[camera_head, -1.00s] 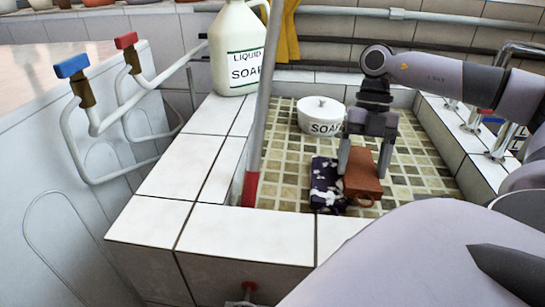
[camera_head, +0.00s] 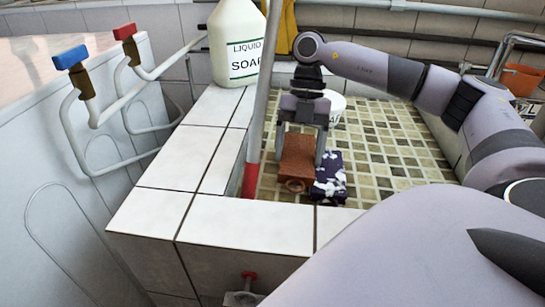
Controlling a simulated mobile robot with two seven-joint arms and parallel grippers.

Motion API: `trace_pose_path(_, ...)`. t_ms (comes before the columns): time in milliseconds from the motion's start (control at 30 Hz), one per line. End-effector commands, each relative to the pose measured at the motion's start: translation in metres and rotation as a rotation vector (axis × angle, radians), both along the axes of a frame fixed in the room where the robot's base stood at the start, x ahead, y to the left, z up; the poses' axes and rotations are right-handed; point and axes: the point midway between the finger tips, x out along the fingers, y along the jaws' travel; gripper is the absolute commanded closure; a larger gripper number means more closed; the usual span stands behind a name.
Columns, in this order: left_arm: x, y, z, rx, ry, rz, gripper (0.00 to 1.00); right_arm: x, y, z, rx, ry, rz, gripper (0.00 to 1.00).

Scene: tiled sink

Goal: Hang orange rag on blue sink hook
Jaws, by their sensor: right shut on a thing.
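The orange rag (camera_head: 296,158) looks like a folded brown-orange cloth with a loop at its near edge. My right gripper (camera_head: 301,152) points down with its fingers on either side of the rag and is shut on it. The rag is over the near left part of the tiled basin, just right of the grey pole's red foot. I cannot tell whether it touches the basin floor. A small hook with a red top (camera_head: 246,287) is on the front wall of the sink. No blue hook shows. My left gripper is not in view.
A dark purple cloth with white patches (camera_head: 330,180) lies right beside the rag. The grey pole (camera_head: 264,90) stands close left of my gripper. A white soap pot (camera_head: 337,103) is partly hidden behind it. A liquid soap jug (camera_head: 237,45) stands on the ledge. The basin's right side is clear.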

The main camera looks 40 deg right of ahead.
Motion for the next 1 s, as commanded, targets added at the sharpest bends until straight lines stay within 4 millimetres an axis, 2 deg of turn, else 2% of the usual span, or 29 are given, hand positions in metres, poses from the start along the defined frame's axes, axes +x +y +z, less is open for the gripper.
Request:
trace_pose_path(133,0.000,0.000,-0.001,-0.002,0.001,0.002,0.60,0.021,0.017,0.001,0.002,-0.002,0.002,0.57)
trace_pose_path(533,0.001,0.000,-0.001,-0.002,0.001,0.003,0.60,0.044,0.036,-0.001,0.001,0.000,0.002,0.57)
trace_pose_path(700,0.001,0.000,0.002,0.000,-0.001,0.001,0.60,0.042,0.034,-0.029,-0.001,0.002,0.000,0.57)
trace_pose_path(900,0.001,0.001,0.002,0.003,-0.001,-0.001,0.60,0.042,0.034,-0.031,0.000,-0.002,0.000,0.57)
trace_pose_path(933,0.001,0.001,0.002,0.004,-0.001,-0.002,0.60,0.042,0.034,-0.031,-0.001,-0.001,0.001,0.20)
trace_pose_path(1000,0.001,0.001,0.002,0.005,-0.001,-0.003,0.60,0.042,0.034,-0.031,-0.001,-0.001,0.001,0.01)
